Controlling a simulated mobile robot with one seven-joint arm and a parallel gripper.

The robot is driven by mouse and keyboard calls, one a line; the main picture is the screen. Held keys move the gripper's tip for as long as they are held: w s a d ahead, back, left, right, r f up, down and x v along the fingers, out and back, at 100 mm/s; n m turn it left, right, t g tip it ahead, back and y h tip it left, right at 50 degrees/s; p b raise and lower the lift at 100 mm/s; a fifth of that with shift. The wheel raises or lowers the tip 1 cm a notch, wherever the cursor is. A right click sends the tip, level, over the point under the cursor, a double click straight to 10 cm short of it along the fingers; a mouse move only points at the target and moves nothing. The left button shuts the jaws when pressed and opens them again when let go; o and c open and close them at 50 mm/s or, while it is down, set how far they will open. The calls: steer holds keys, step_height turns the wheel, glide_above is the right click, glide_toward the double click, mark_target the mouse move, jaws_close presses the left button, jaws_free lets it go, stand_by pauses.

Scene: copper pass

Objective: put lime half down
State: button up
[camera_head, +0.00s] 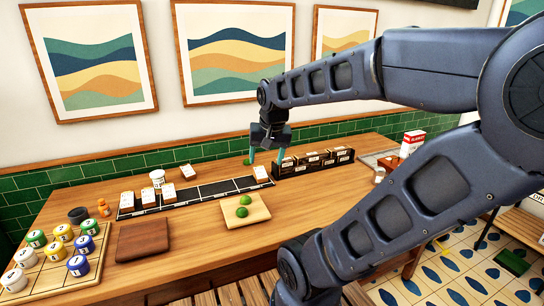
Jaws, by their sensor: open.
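Two green lime pieces sit close together on a light wooden board (262,208) near the middle of the counter: one lime piece (245,200) farther back and another lime piece (241,211) nearer. Which of them is a half is too small to tell. My gripper (265,160) points down over the back of the counter, beyond the board, with its teal fingers spread and nothing visible between them. A small green patch (248,162) shows at the left fingertip; I cannot tell whether it is a lime piece or touches the finger.
A long black divided tray (218,189) with white-topped boxes lies behind the board. Dark boxes (313,160) stand right of the gripper. A brown board (143,240) lies front left, beside a wooden rack (45,272) of coloured jars. Bare counter (195,235) separates the two boards.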

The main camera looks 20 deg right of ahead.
steer(key=s+n, duration=0.1)
steer(key=s+r+n, duration=0.1)
steer(key=s+n+t, duration=0.1)
steer(key=shift+s+d+r, duration=0.1)
steer(key=shift+d+r, duration=0.15)
